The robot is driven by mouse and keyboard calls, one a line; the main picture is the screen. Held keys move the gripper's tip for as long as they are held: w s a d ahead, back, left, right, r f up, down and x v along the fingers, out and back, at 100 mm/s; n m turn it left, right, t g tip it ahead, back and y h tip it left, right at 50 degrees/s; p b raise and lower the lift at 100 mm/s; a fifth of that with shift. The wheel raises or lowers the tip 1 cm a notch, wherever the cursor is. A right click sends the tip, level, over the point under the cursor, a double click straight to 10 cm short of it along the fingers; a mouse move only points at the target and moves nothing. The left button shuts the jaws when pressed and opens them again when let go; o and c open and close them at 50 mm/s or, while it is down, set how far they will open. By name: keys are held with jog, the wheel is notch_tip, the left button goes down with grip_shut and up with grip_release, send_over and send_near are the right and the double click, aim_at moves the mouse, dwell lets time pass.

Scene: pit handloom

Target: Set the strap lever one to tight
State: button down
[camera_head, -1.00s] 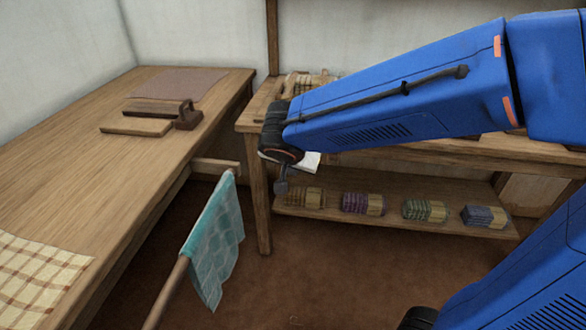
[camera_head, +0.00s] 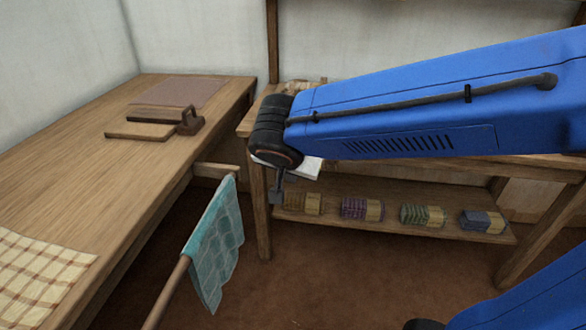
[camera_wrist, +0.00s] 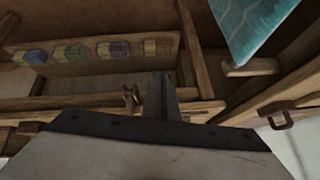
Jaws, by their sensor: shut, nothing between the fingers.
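My gripper (camera_head: 277,192) hangs below the end of my blue arm, in front of the left end of the shelf bench. In the wrist view its fingers (camera_wrist: 161,88) are together, with nothing between them. I cannot pick out strap lever one with certainty in either view. In the wrist view a small brown fitting (camera_wrist: 131,96) stands on a wooden rail just left of the fingers, seemingly apart from them. A dark metal handle-like piece (camera_wrist: 275,121) sits on a beam at the right. I cannot tell whether either is the lever, nor its setting.
The shelf bench (camera_head: 400,220) carries several yarn bundles (camera_head: 362,208) on its lower shelf. A teal cloth (camera_head: 216,245) hangs on a wooden rod left of my gripper. A long wooden table (camera_head: 90,175) fills the left, with boards and a checked cloth (camera_head: 40,270). Brown floor lies open between.

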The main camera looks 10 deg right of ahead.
jog(key=shift+s+a+r, duration=0.15)
jog(key=shift+s+a, duration=0.05)
jog(key=shift+s, duration=0.5)
jog(key=shift+s+a+r, duration=0.1)
jog(key=shift+s+a, duration=0.1)
jog(key=shift+s, duration=0.45)
jog(key=shift+d, duration=0.1)
jog(key=s+d+f+n+g, duration=0.1)
jog(key=s+d+f+n, duration=0.1)
jog(key=s+d, duration=0.5)
jog(key=s+d+f+n+g+y, duration=0.1)
jog(key=s+d, duration=0.6)
jog(key=d, duration=0.7)
jog(key=shift+d+f+n+y, duration=0.3)
jog(key=shift+f+n, duration=0.15)
jog(key=shift+n, duration=0.85)
